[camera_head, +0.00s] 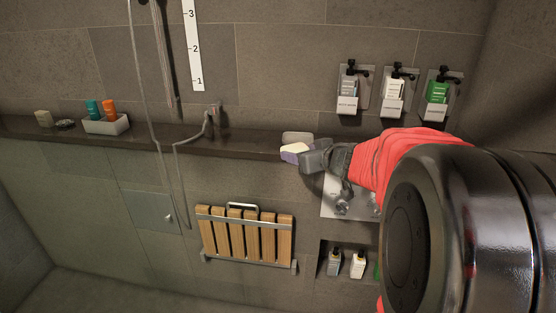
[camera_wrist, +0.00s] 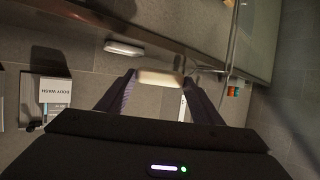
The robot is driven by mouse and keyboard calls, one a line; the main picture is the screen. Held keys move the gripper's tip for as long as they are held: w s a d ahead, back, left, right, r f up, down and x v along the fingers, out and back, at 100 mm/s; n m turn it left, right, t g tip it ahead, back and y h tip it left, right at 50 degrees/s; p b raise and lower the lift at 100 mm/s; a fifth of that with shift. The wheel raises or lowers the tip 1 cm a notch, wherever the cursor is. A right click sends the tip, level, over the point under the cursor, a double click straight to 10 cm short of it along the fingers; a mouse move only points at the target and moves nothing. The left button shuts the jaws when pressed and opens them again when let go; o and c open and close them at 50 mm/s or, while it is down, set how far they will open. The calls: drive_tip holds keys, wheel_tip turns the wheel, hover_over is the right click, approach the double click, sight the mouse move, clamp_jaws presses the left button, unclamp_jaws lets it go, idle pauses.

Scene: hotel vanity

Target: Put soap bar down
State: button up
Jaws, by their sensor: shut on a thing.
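The soap bar (camera_head: 296,147) is a small cream-coloured block. In the head view it is at the tip of my gripper (camera_head: 300,153), in front of the shelf edge. In the wrist view the soap bar (camera_wrist: 160,76) lies between the two fingertips of my gripper (camera_wrist: 160,82), which is shut on it. A pale soap dish (camera_head: 298,136) sits on the dark shelf (camera_head: 245,143) just behind the soap. The dish also shows in the wrist view (camera_wrist: 123,47), apart from the soap. Part of the dish is hidden behind the soap and gripper in the head view.
Several wall dispensers (camera_head: 393,92) hang above and right of the gripper. A tray with bottles (camera_head: 105,126) stands at the shelf's left. A wooden folding seat (camera_head: 245,235) and a niche with bottles (camera_head: 345,262) are below. The shelf between tray and dish is largely clear.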

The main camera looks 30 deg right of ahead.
drive_tip(key=s+d+r+m+h, duration=0.1)
drive_tip(key=s+d+r, duration=0.2)
drive_tip(key=s+d, duration=0.9)
drive_tip(key=shift+s+d+r+m+h, duration=0.2)
drive_tip(key=shift+s+m+h, duration=0.1)
drive_tip(key=shift+s+h, duration=0.15)
drive_tip(key=shift+s+a, duration=0.1)
drive_tip(key=shift+s, duration=0.05)
